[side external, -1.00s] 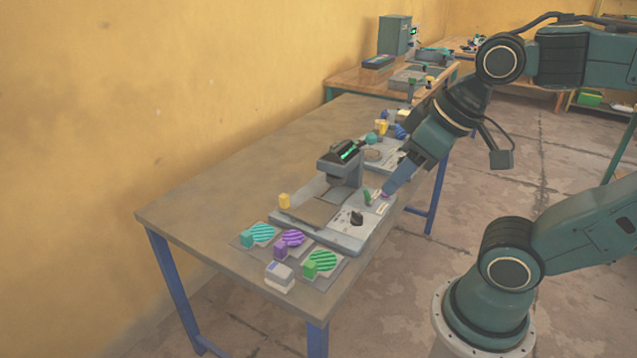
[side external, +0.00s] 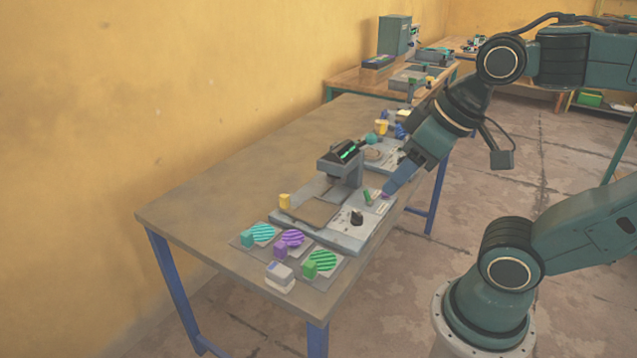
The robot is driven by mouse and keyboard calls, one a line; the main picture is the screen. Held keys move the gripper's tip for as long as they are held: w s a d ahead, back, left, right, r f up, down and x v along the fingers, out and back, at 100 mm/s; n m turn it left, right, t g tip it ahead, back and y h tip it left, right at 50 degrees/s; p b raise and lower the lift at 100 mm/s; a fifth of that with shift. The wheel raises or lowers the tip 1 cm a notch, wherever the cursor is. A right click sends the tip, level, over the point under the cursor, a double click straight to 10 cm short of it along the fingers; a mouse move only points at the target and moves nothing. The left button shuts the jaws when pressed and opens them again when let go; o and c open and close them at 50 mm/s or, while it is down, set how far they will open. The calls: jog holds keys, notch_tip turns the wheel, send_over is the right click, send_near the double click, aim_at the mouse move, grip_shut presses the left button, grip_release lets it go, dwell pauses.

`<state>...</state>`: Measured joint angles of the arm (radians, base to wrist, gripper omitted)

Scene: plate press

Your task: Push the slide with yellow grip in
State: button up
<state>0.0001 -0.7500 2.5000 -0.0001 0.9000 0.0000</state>
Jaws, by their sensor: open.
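The press (side external: 366,218) stands on the table, with a dark head on a post at its back. Its flat brown slide plate (side external: 312,211) lies on the base, left of the head's post. The yellow grip (side external: 285,201) stands upright at the left end of this slide. My gripper (side external: 387,192) points down at the right end of the press, beside a small green piece (side external: 368,198) and a purple piece. It is far from the yellow grip. Its fingers are small here, and whether they touch the purple piece cannot be told.
A white block (side external: 279,277) sits at the table's (side external: 220,190) near edge. A black knob (side external: 356,217) stands on the press front. A second press (side external: 378,158) is behind. The left table top is clear.

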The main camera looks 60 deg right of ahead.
jog(key=shift+w+r, duration=0.1)
jog(key=shift+c, duration=0.4)
jog(key=w+d+r+g, duration=0.2)
jog(key=w+r, duration=0.1)
jog(key=w, duration=0.7)
jog(key=g, duration=0.4)
send_over(284, 195)
notch_tip(284, 195, down, 16)
jog(key=shift+f, duration=0.2)
jog(key=shift+f, duration=0.15)
notch_tip(284, 195, down, 14)
jog(key=shift+r, duration=0.25)
